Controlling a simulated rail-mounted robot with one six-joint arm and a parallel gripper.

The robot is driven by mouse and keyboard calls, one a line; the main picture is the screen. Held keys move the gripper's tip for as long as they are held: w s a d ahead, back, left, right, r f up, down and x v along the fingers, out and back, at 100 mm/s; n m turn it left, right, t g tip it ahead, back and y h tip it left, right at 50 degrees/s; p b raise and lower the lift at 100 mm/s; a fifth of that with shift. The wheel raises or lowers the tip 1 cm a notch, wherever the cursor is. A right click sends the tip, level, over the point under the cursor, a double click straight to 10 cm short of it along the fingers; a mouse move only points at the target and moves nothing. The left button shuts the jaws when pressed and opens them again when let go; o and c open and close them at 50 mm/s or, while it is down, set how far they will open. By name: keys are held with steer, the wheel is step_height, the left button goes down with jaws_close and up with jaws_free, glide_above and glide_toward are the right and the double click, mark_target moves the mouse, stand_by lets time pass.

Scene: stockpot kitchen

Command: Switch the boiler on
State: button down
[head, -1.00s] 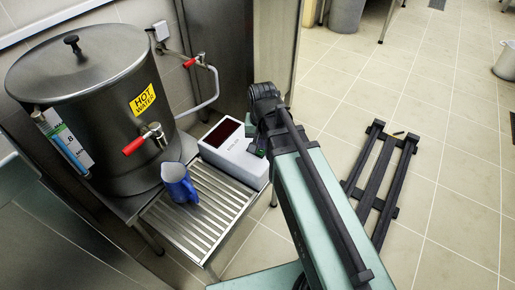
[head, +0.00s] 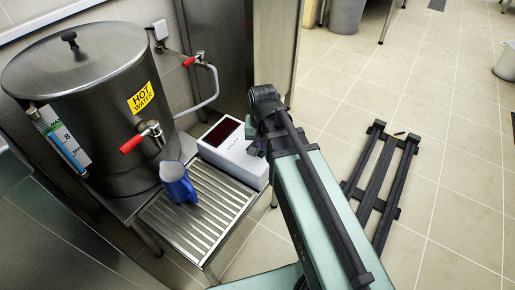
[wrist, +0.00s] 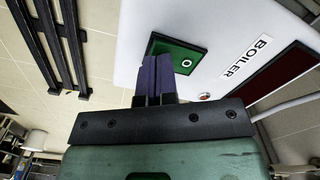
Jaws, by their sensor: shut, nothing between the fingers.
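The boiler's white control box (head: 228,158) stands at the back end of the slatted rack, beside the steel boiler (head: 90,100) with its "HOT WATER" label. In the wrist view, the box (wrist: 215,30) carries a "BOILER" label, a dark red panel (wrist: 285,82), a small reddish round spot (wrist: 205,97) and a green rocker switch (wrist: 187,62) marked "O". My gripper (wrist: 155,62) is shut and empty. Its fingertips are at the switch and cover part of it; I cannot tell whether they touch or press it. In the head view, my arm hides the switch.
A blue jug (head: 178,183) stands on the slatted rack (head: 195,215), below the boiler's red-handled tap (head: 142,138). A pipe with another red-handled tap (head: 194,60) runs behind the box. Dark rails (head: 375,180) lie on the tiled floor to the right.

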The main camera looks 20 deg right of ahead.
steer(key=shift+f+b, duration=0.45)
steer(key=shift+f, duration=0.05)
step_height(320, 180, up, 7)
steer(key=p, duration=0.7)
steer(key=shift+r, duration=0.15)
steer(key=s+r+n+p, duration=0.3)
steer(key=s+r+p, duration=0.1)
steer(key=s, duration=0.3)
step_height(320, 180, up, 36)
steer(key=p, duration=3.6)
steer(key=shift+w+r+n+p, duration=0.2)
steer(key=shift+w+n+p, duration=0.15)
steer(key=shift+w+n, duration=0.05)
